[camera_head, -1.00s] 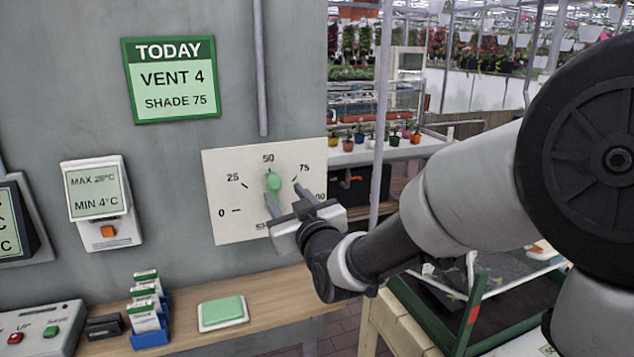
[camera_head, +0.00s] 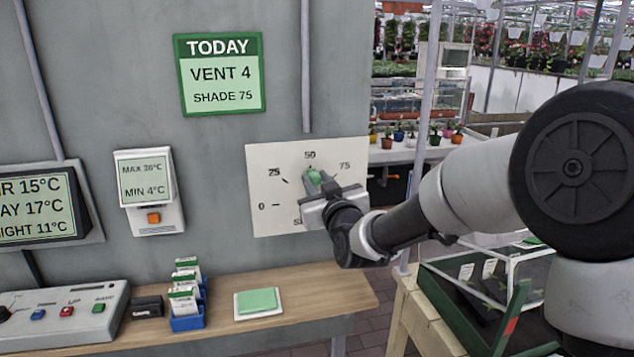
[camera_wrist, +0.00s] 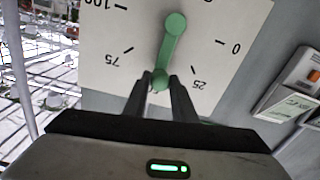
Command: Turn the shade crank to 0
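The shade crank is a green arm with round ends on a white dial plate (camera_head: 268,222). In the wrist view the dial is upside down. The crank (camera_wrist: 168,50) points from its hub to about the 50 position, between the 75 and 25 marks. My gripper (camera_head: 317,176) is at the dial; in the wrist view its fingers (camera_wrist: 164,78) stand close on both sides of the crank's knob and appear closed on it. In the head view my gripper hides the lower right of the dial, including the 100 mark.
A green TODAY sign (camera_head: 220,74) reads VENT 4, SHADE 75. A thermometer unit (camera_head: 149,192) hangs left of the dial. Below are a wooden shelf (camera_head: 345,290), a green pad (camera_head: 258,302), seed packets (camera_head: 185,290) and a button console (camera_head: 70,315). A pole (camera_head: 424,110) stands right.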

